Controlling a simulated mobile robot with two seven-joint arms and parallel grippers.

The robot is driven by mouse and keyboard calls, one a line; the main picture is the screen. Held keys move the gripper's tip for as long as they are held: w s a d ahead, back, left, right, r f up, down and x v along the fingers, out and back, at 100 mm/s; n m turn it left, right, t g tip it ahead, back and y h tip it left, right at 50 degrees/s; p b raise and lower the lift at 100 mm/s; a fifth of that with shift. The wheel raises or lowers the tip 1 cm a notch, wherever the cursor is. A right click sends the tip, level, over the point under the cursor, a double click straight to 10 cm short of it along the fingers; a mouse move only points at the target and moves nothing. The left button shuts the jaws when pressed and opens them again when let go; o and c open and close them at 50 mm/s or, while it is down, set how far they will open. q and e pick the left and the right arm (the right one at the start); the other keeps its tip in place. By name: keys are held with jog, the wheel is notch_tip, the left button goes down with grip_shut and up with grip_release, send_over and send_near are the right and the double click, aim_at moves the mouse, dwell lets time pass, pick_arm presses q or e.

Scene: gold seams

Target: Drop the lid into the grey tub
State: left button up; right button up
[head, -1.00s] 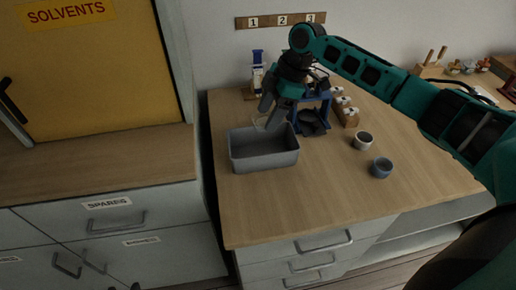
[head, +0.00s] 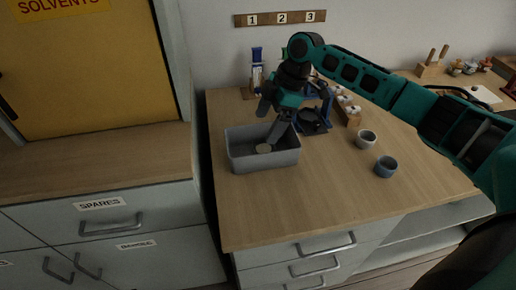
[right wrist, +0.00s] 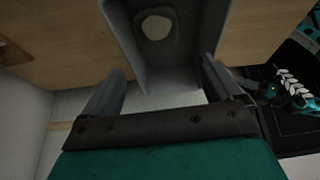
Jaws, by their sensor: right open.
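The grey tub (head: 240,155) stands on the wooden worktop near its left edge. The lid (head: 264,148), a small pale round disc, lies inside the tub; it also shows there in the right wrist view (right wrist: 156,28). My right gripper (head: 276,122) is just above the tub, pointing down, with its fingers apart and nothing between them. In the right wrist view both fingers (right wrist: 163,72) are spread, with the tub beyond them. My left gripper is out of view.
A white cup (head: 366,140) and a blue cup (head: 386,167) stand to the right on the worktop (head: 320,190). A blue stand (head: 313,124) is close behind my gripper's right side. The front of the worktop is clear.

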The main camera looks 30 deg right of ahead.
jog(key=v, duration=1.3)
jog(key=shift+p, duration=0.4)
jog(key=shift+s+f, duration=0.1)
